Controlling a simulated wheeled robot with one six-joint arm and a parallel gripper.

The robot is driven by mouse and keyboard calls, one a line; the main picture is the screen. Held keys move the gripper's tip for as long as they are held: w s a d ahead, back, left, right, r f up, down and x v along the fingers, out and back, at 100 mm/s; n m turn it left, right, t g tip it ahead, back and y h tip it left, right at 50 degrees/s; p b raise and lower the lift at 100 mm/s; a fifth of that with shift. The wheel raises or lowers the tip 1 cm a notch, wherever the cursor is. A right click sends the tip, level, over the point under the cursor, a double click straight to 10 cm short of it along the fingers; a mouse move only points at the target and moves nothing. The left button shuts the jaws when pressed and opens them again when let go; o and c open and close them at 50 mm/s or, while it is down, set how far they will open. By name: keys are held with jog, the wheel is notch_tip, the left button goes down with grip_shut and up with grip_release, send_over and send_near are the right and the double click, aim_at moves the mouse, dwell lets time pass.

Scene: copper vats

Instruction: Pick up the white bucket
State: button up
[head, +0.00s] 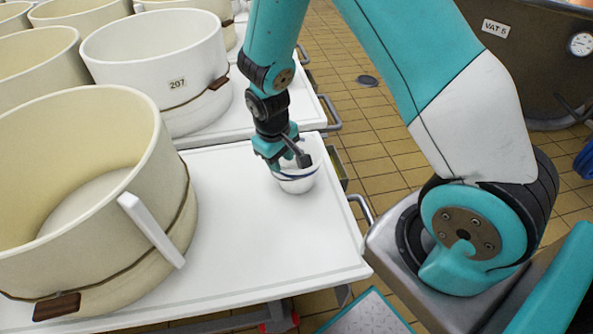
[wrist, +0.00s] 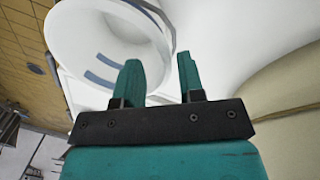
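The white bucket (head: 298,185) is small and stands upright on the white cart top (head: 255,245), near its right edge. A thin dark blue line shows near its rim. My gripper (head: 281,158) points down at the bucket's rim from above and partly hides its far left side. In the wrist view the bucket (wrist: 88,42) opens toward the camera, with blue marks on it. My gripper's two fingers (wrist: 158,62) stand apart there. The left finger overlaps the bucket's opening, and the right one lies beyond the rim. I cannot tell whether either touches the wall.
A large cream vat (head: 95,205) with a white handle stands left on the same cart. Another vat marked 207 (head: 160,75) stands on the cart behind, with more vats beyond. Bare cart top lies in front of the bucket. Tiled floor (head: 385,145) shows on the right.

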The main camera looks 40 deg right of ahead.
jog(key=shift+w+d+f+b, duration=0.15)
jog(key=shift+f+b, duration=0.05)
jog(key=shift+f, duration=1.35)
jog(key=shift+w+d+f+b, duration=0.15)
jog(key=shift+f+b, duration=0.05)
jog(key=shift+f, duration=1.35)
grip_shut()
